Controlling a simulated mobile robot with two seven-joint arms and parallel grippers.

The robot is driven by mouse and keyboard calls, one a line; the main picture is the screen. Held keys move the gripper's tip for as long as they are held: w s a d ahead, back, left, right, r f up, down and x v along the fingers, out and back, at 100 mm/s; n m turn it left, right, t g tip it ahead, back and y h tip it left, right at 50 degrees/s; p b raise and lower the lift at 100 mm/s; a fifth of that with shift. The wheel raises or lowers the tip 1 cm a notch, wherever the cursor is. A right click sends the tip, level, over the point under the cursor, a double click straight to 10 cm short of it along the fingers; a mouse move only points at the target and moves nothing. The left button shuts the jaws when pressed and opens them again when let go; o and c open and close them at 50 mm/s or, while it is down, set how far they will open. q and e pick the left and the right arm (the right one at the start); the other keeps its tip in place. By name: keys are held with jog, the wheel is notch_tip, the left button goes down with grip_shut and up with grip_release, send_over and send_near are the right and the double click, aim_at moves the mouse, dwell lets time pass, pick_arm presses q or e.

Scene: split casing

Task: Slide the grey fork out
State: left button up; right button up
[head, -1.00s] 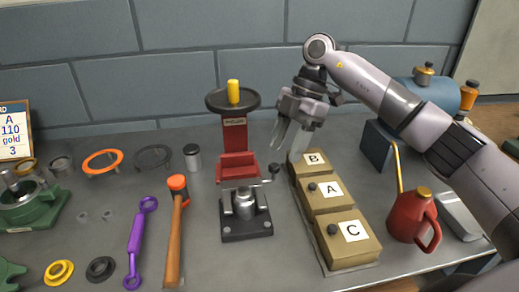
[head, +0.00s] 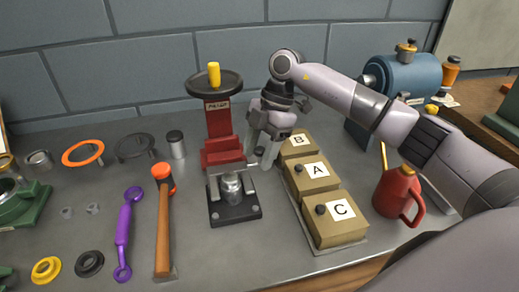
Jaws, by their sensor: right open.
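The grey fork (head: 227,168) is a flat grey bar at the red press (head: 221,130), just under its red block and above a metal cylinder (head: 231,187) on the dark base (head: 235,213). A dark knob (head: 259,152) shows at its right end, partly hidden by my fingers. My right gripper (head: 260,161) is open, pointing down, with its fingertips at the knob. I cannot tell whether they touch it. My left gripper is not in view.
Lettered boxes B (head: 298,146), A (head: 315,172) and C (head: 338,217) stand close right of the gripper. A red can (head: 396,196) stands further right. A hammer (head: 163,225) and purple wrench (head: 124,232) lie left of the press, with bare bench between them.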

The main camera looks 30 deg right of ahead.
grip_shut()
jog(key=shift+w+d+p, duration=0.2)
jog(key=shift+w, duration=0.65)
jog(key=shift+w+d+p, duration=0.15)
jog(key=shift+w+d, duration=0.05)
jog(key=shift+w, duration=0.6)
grip_release()
jog(key=shift+r, duration=0.1)
jog(key=v, duration=0.7)
jog(key=shift+b, duration=0.3)
